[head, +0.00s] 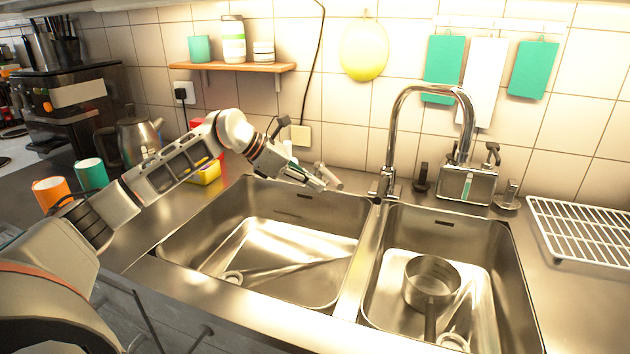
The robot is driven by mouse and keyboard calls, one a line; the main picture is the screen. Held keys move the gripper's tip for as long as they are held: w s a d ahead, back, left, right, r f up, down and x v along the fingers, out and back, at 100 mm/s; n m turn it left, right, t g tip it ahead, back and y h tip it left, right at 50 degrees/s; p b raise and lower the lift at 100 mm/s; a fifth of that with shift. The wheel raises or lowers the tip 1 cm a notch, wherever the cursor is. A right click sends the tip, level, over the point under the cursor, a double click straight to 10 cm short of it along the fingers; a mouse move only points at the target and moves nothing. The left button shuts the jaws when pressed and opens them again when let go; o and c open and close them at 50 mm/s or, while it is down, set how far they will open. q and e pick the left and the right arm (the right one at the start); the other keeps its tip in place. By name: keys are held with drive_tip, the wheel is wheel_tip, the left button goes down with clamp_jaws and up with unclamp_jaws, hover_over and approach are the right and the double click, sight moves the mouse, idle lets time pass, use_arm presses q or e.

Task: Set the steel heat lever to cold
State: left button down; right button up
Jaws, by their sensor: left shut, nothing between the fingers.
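The steel tap (394,130) stands upright behind the divider between the two sink bowls, its tall spout arching to the right. A short steel piece (374,193) sticks out to the left at the foot of the tap; it looks like the heat lever, but it is too small to tell its setting. My left gripper (331,182) reaches in over the back edge of the left bowl, a little left of the tap foot. Its fingers are shut and empty, and it appears apart from the lever. My right gripper is out of view.
A steel pan (431,283) sits in the right bowl. A steel caddy (466,185) with brushes stands right of the tap, and a white wire rack (585,232) lies at the right. A kettle (139,137) and cups (91,174) stand at the left. The left bowl (290,262) is clear.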

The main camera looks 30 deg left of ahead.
use_arm(q)
drive_tip(key=s+v, duration=0.1)
drive_tip(key=v, duration=1)
drive_tip(key=shift+f, duration=0.15)
